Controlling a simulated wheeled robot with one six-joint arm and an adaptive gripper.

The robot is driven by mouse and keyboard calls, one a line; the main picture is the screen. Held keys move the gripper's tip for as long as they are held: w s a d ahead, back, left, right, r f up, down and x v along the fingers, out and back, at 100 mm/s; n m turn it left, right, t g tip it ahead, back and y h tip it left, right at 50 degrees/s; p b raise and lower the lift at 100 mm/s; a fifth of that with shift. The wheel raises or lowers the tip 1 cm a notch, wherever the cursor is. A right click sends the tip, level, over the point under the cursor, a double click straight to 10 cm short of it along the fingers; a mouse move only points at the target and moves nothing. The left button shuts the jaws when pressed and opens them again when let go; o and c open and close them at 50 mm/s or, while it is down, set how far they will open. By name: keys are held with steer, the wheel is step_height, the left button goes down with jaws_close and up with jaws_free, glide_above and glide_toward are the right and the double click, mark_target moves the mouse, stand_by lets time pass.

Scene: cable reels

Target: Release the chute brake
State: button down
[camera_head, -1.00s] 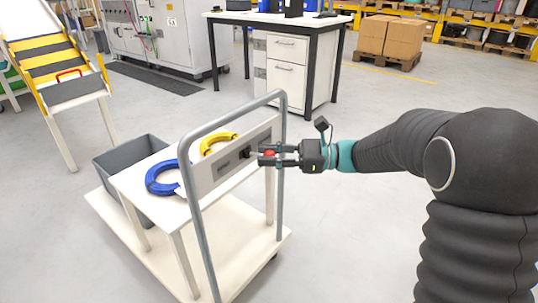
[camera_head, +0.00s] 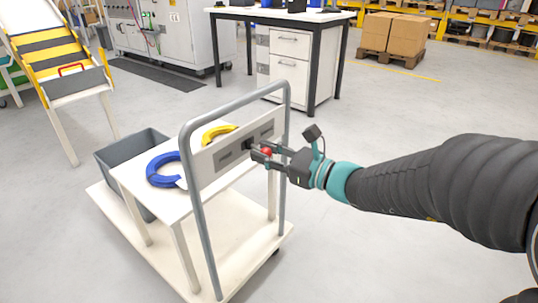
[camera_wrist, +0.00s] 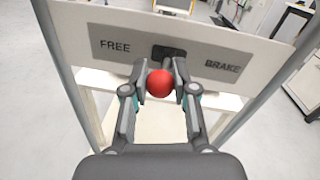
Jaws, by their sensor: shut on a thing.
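A light panel (camera_head: 207,168) on the trolley's handle frame carries the words FREE at left and BRAKE at right in the wrist view, where the panel (camera_wrist: 90,20) also shows. A lever with a round red knob (camera_wrist: 160,84) stands out from the dark slot between the two words. The knob also shows in the head view (camera_head: 266,152). My gripper (camera_wrist: 160,80) is shut on the red knob, one finger on each side. In the head view my gripper (camera_head: 262,153) reaches the panel from the right, tilted. The lever's exact place in the slot is partly hidden by the fingers.
The trolley's grey tube handle (camera_head: 198,215) rises around the panel, close to my gripper. A blue ring (camera_head: 160,171), a yellow ring (camera_head: 213,133) and a grey bin (camera_head: 125,157) are on the trolley. A striped chute (camera_head: 55,60) stands at left.

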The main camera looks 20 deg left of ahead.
steer(key=shift+s+a+m+t+h+b, duration=0.15)
steer(key=shift+s+a+m+t+h, duration=0.2)
steer(key=shift+m+t, duration=0.4)
steer(key=shift+s+m+t+h+b, duration=0.15)
steer(key=shift+m+t+h, duration=0.3)
steer(key=shift+t, duration=0.55)
steer(key=shift+s+a+m+t+h+b, duration=0.2)
steer(key=shift+m+t+h, duration=0.2)
steer(key=shift+m+t, duration=0.35)
steer(key=shift+t, duration=0.3)
steer(key=c, duration=0.9)
jaws_free()
steer(key=v, duration=0.7)
steer(key=shift+s, duration=0.25)
steer(key=shift+d+r, duration=0.1)
steer(key=shift+r, duration=0.05)
